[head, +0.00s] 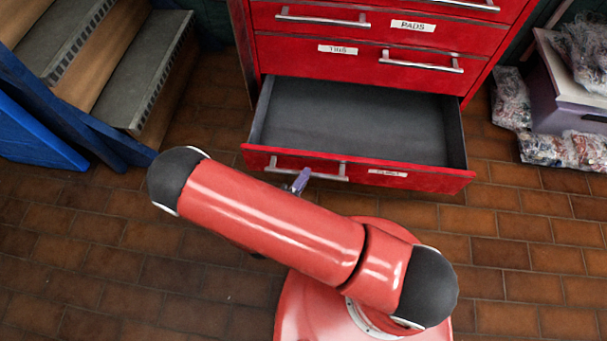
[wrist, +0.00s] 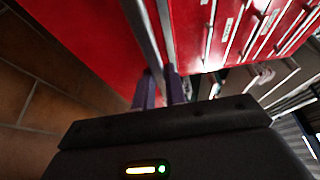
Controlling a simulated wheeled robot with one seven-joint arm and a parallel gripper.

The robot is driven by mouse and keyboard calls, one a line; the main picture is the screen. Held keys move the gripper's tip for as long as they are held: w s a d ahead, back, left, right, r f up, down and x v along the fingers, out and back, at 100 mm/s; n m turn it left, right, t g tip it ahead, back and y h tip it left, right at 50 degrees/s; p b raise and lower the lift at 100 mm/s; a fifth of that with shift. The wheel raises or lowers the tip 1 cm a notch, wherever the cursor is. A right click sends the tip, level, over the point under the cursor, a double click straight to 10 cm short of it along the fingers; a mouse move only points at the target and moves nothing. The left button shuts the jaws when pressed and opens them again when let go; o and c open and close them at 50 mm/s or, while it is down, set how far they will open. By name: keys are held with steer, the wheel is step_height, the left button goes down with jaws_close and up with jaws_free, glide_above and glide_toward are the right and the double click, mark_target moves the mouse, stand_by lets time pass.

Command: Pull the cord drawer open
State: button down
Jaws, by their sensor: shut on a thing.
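The bottom drawer (head: 430,181) of a red cabinet is pulled well out in the head view. Its grey inside is bare, and its front has a metal bar handle (head: 328,176) on the left and a white label (head: 387,173) too blurred to read surely. My gripper (head: 301,180) shows as a purple fingertip at the handle, mostly hidden behind my red arm. In the wrist view, the purple fingers of my gripper (wrist: 163,88) are shut on the handle (wrist: 144,28), one on each side of the bar.
The drawers above, one labelled PADS (head: 413,26), are shut. Wooden steps (head: 130,90) with a blue side stand at the left. A purple-grey box (head: 565,95) and plastic-wrapped bundles (head: 510,97) lie at the right. The brick-tiled floor (head: 520,220) beside the drawer is clear.

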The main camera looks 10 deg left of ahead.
steer(key=c, duration=1.4)
jaws_free()
steer(key=shift+c, duration=0.2)
steer(key=v, duration=0.7)
steer(key=shift+s+a, duration=0.15)
steer(key=shift+s, duration=0.2)
steer(key=shift+w, duration=0.1)
